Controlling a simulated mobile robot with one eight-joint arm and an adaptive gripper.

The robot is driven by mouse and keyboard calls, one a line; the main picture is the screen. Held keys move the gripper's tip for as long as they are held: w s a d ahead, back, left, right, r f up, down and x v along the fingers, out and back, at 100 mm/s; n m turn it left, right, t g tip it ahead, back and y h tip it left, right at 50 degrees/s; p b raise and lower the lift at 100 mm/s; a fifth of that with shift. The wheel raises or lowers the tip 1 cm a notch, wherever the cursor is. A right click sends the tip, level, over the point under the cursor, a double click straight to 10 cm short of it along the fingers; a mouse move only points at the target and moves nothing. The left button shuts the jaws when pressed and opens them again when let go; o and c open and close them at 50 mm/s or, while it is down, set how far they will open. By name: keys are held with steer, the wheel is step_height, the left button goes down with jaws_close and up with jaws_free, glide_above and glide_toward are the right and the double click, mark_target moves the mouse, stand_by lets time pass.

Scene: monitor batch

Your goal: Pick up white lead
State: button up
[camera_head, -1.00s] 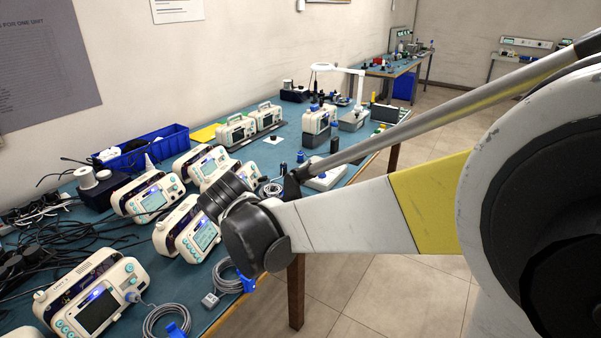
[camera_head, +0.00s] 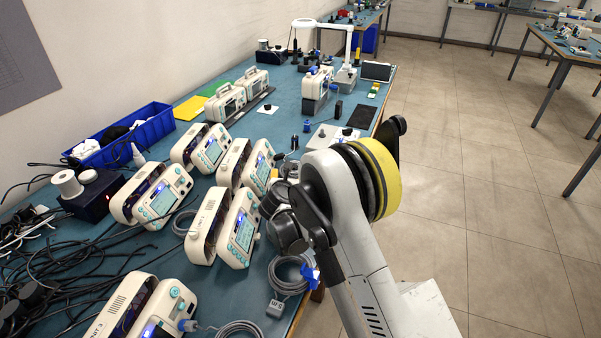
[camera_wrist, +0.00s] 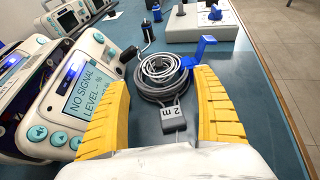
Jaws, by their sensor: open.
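My gripper (camera_wrist: 162,80) is open, with its yellow fingers on either side of a coiled lead in the wrist view. In the head view my arm hides the gripper. That view shows a grey coiled lead (camera_head: 289,274) with a blue clip (camera_head: 310,276) near the table's front edge, and another coil (camera_head: 240,330) at the bottom.
A monitor (camera_wrist: 78,92) reading "NO SIGNAL" stands close to the left finger. A white board (camera_wrist: 190,24) with a knob and small dark-blue bottles lie beyond the coil. Several monitors and loose black cables crowd the blue table (camera_head: 215,290). A blue bin (camera_head: 150,131) stands behind them.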

steer(key=b+x, duration=0.3)
steer(key=x, duration=0.3)
steer(key=shift+w, duration=0.3)
steer(key=shift+w+r, duration=0.15)
steer(key=shift+w, duration=0.1)
steer(key=shift+c, duration=0.4)
steer(key=c, duration=1.2)
